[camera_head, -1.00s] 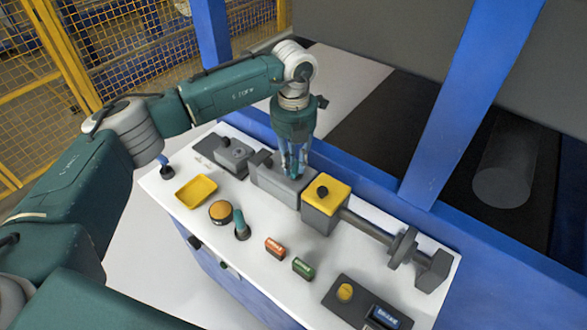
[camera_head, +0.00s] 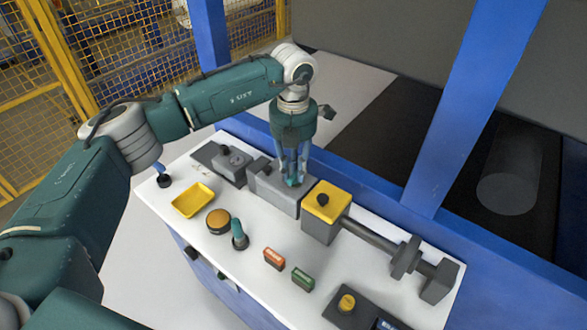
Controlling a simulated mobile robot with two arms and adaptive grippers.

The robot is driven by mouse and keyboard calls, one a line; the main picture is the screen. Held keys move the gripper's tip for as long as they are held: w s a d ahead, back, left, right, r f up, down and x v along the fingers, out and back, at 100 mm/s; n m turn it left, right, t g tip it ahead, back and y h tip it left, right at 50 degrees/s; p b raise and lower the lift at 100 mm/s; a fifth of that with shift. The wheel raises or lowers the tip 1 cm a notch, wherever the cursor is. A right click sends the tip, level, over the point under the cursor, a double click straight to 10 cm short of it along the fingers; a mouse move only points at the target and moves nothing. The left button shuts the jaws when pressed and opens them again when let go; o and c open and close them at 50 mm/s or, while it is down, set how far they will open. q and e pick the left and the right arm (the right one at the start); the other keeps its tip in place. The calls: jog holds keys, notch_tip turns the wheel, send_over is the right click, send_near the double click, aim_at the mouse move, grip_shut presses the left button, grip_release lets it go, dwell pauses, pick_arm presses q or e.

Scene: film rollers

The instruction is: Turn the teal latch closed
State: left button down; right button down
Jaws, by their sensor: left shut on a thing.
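My left gripper (camera_head: 292,178) points down over a grey block (camera_head: 265,188) near the back edge of the white panel. Its fingers are shut on a small teal latch (camera_head: 293,182) at the top of this block. The fingers hide most of the latch, so its exact angle is not clear. My right gripper is not in view.
The white panel (camera_head: 262,289) also holds a yellow tray (camera_head: 193,200), an orange round button (camera_head: 219,221), an upright teal knob (camera_head: 238,235), a red block (camera_head: 275,258) and a green block (camera_head: 303,279). A yellow-topped grey box (camera_head: 325,202) stands close right of the gripper.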

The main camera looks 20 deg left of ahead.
aim_at(293, 173)
pick_arm(q)
jog(key=c, duration=1.5)
grip_release()
jog(key=shift+r, duration=0.1)
jog(key=shift+c, duration=0.2)
notch_tip(293, 173, up, 12)
